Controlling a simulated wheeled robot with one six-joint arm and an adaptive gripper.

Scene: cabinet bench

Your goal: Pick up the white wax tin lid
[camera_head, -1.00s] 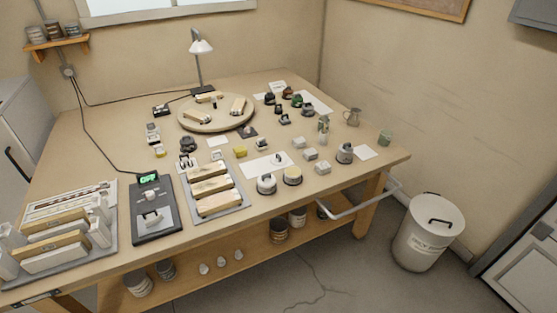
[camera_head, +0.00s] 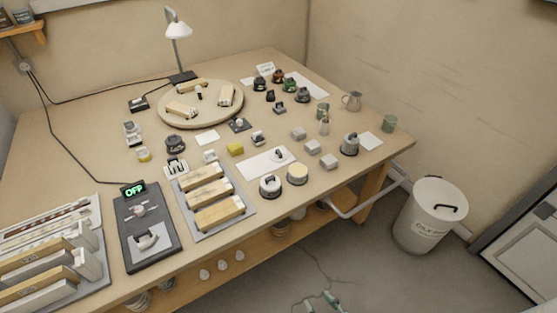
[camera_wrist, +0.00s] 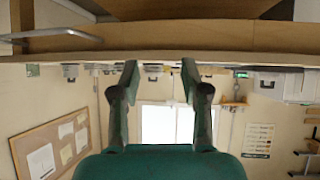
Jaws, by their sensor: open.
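A round white lid-like piece with a dark handle (camera_head: 270,187) sits at the front edge of the bench; I take it for the white wax tin lid. Right beside it stands a round tin with a cream top (camera_head: 297,174). My gripper is open and empty in the wrist view (camera_wrist: 158,78), its two green fingers spread apart. Its green tips also show at the bottom of the head view (camera_head: 322,302), low in front of the bench and well apart from the lid. The lid cannot be made out in the wrist view.
The bench (camera_head: 100,165) is crowded. A tray of wooden-topped blocks (camera_head: 243,211) lies left of the lid, a white card (camera_head: 255,166) behind it, and grey blocks (camera_head: 312,147) to its right. A rail (camera_head: 350,211) juts from the front. A bin (camera_head: 430,215) stands right.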

